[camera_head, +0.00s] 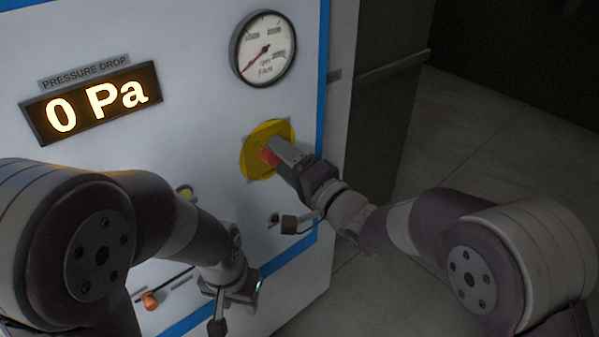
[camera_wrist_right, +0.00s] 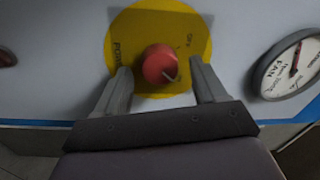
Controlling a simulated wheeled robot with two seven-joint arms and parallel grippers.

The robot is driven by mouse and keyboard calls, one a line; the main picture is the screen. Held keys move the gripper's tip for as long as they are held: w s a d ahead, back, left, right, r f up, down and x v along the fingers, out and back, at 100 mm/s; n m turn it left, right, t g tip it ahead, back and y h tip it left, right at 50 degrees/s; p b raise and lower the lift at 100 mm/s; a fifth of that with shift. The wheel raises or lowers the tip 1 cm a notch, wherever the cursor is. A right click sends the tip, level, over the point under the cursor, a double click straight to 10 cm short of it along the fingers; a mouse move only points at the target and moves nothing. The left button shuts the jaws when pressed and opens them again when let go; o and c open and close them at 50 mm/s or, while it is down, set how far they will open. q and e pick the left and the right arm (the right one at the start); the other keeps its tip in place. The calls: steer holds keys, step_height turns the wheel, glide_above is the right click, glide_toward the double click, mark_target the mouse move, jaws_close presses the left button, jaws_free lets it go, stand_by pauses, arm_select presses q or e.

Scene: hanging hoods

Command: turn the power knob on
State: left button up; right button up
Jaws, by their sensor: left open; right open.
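The red power knob (camera_head: 267,157) sits on a yellow round plate (camera_head: 252,168) on the white panel. In the right wrist view the knob (camera_wrist_right: 160,65) shows a pale mark at its lower right, and the plate (camera_wrist_right: 150,18) reads POWER and OFF. My right gripper (camera_head: 281,154) is at the knob; in its wrist view the open fingers (camera_wrist_right: 159,76) stand on either side of the knob, with visible gaps. Whether the tips touch the plate is unclear. My left gripper (camera_head: 236,303) is low before the panel, away from the knob, open and holding nothing visible.
A lit display (camera_head: 95,103) reads 0 Pa. A round fan gauge (camera_head: 263,48) is above the knob. A small orange control (camera_head: 150,301) is at lower left, near my left arm. Open floor (camera_head: 470,140) lies right of the cabinet.

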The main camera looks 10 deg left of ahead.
steer(key=r+b+v, duration=0.1)
steer(key=b+v, duration=0.3)
steer(key=v, duration=0.8)
steer(key=shift+f, duration=0.5)
steer(key=shift+s, duration=0.1)
steer(key=w+d+f+n+g+h+b, duration=0.15)
steer(key=d+f+n+h, duration=0.25)
steer(key=d+f+h, duration=0.8)
steer(key=s+d+f+g+h+b, duration=0.1)
steer(key=s+d+f+g, duration=0.3)
steer(key=f, duration=0.4)
steer(key=s+d+f+g+h+b, duration=0.2)
steer(key=s+d+f+g+b, duration=0.1)
steer(key=s+d+f, duration=0.3)
steer(key=s+f+g, duration=0.1)
steer(key=s+f, duration=0.1)
steer(key=s, duration=0.1)
steer(key=shift+s+f+n+b, duration=0.15)
steer(key=shift+s+n+b, duration=0.05)
steer(key=shift+n+b, duration=0.15)
